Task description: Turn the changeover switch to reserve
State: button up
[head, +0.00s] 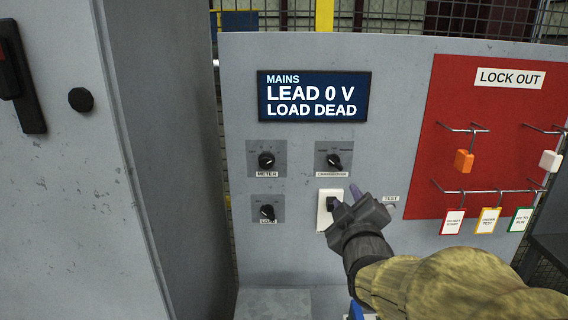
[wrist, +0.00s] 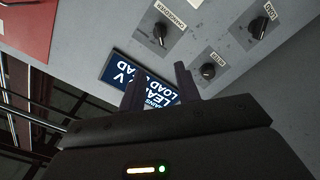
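The changeover switch (head: 333,160) is a black knob on a small grey plate, at the upper right of the knob group. It also shows in the wrist view (wrist: 160,32). The marks above it are too small to read, and I cannot tell its exact setting. My gripper (head: 346,197) is below the switch in the head view, over the edge of a white plate. In the wrist view my gripper (wrist: 158,78) shows two dark fingers apart with nothing between them. It is not touching the switch. The display (head: 313,97) reads MAINS, LEAD 0 V, LOAD DEAD.
The meter knob (head: 266,160) is left of the switch and the load knob (head: 267,213) is lower left. The white plate (head: 323,220) carries a dark part, partly hidden by my gripper. A red lock-out board (head: 420,150) with hanging tags is at right. A grey cabinet (head: 70,200) stands at left.

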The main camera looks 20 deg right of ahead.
aim_at(334, 164)
jog(key=p+x, duration=1.3)
jog(key=x, duration=0.3)
jog(key=shift+w+d+f+p, duration=0.15)
jog(key=shift+w+p, duration=0.25)
jog(key=shift+w, duration=0.3)
grip_shut()
